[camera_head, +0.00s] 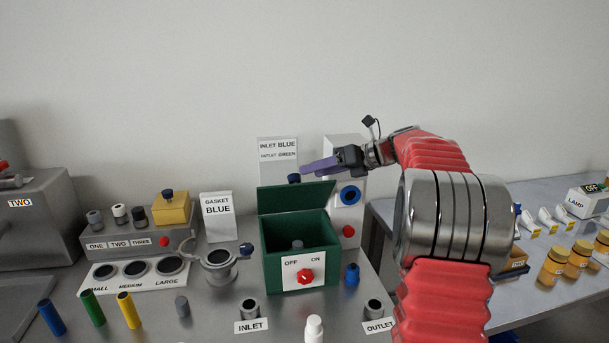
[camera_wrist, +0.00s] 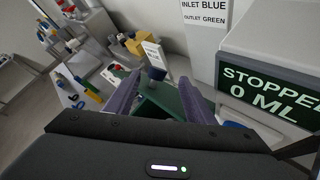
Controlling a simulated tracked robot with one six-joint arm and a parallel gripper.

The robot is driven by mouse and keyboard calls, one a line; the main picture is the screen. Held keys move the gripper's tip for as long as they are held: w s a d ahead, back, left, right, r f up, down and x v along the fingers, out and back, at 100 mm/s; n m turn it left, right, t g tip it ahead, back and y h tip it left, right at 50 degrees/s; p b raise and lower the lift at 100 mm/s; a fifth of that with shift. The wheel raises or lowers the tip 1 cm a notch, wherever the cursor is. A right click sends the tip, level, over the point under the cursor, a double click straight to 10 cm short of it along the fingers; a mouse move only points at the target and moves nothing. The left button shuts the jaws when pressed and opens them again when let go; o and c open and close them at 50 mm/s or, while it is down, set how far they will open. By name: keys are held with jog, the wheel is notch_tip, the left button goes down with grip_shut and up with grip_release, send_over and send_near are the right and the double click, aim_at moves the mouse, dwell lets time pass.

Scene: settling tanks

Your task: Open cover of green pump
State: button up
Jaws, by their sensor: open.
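The green pump (camera_head: 275,250) is a green box with a white front plate, OFF and ON labels and a red knob. Its green cover (camera_head: 297,198) is raised at the back, and the inside with a grey peg shows. My gripper (camera_head: 308,170), with purple fingers, is open above the cover. In the wrist view the knob (camera_wrist: 157,73) appears between the open fingers, with the green cover (camera_wrist: 170,103) below; I cannot tell whether they touch.
A white machine (camera_head: 348,190) stands right behind the pump; its display (camera_wrist: 265,95) reads STOPPED 0 ML. A GASKET BLUE sign (camera_head: 217,215) and a metal clamp fitting (camera_head: 218,262) stand to the left. INLET (camera_head: 250,327) and OUTLET (camera_head: 379,326) labels lie in front.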

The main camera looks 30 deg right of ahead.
jog(key=v, duration=0.5)
jog(key=shift+s+d, duration=0.1)
